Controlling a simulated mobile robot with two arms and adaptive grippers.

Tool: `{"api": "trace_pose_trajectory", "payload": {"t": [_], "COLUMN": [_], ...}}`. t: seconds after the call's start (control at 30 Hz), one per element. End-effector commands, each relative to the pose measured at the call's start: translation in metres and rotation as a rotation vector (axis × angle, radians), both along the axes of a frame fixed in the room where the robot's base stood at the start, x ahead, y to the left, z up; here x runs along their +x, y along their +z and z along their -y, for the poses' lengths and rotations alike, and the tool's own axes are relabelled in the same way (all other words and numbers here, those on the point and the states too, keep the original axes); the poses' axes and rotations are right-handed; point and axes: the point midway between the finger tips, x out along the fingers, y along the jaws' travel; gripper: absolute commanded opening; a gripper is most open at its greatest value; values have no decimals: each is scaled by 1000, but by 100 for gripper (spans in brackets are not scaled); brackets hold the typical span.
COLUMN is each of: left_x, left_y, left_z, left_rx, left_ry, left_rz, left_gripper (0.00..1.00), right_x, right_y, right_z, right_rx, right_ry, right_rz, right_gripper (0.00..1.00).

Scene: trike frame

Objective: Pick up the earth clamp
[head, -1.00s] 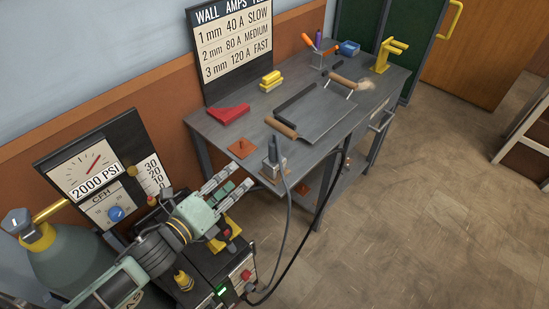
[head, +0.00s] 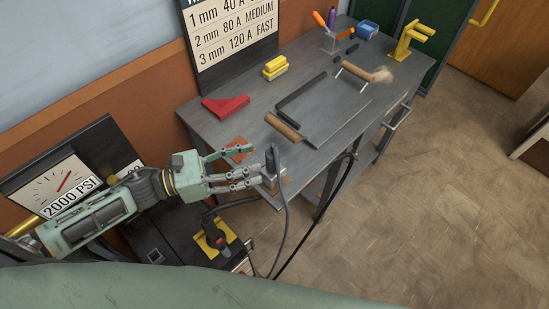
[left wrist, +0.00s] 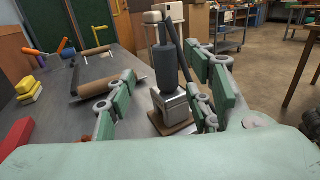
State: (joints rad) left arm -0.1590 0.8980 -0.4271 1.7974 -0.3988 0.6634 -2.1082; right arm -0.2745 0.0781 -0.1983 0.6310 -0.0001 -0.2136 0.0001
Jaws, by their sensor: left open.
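What looks like the earth clamp (head: 281,179), a grey metal block with a dark upright handle and a cable, stands at the bench's near corner. It also shows in the left wrist view (left wrist: 167,70), upright on a brown pad. My left gripper (head: 250,166) is open beside it, reaching in from the left. In the left wrist view its fingers stand on either side of the clamp, and I see no grip on it. The clamp's lower part is partly covered by the fingers in the head view. My right gripper is not in view.
The grey bench (head: 237,107) holds a red angled block (head: 225,107), yellow blocks (head: 275,67), wooden-handled rollers or rods (head: 283,127) and a yellow stand (head: 410,42). A dark cable hangs from the bench's front edge. A machine with a yellow-based part (head: 214,240) stands below my arm.

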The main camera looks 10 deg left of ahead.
Motion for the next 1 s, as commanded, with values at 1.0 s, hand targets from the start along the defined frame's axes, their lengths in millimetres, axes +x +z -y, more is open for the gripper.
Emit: {"api": "trace_pose_trajectory", "payload": {"t": [1.0], "left_x": [26], "left_y": [0], "left_z": [59], "left_rx": [-1], "left_ry": [1], "left_rz": [-2], "left_gripper": [29], "right_x": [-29], "right_y": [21], "right_z": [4], "right_rx": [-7], "right_ry": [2], "right_rz": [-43], "right_gripper": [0]}}
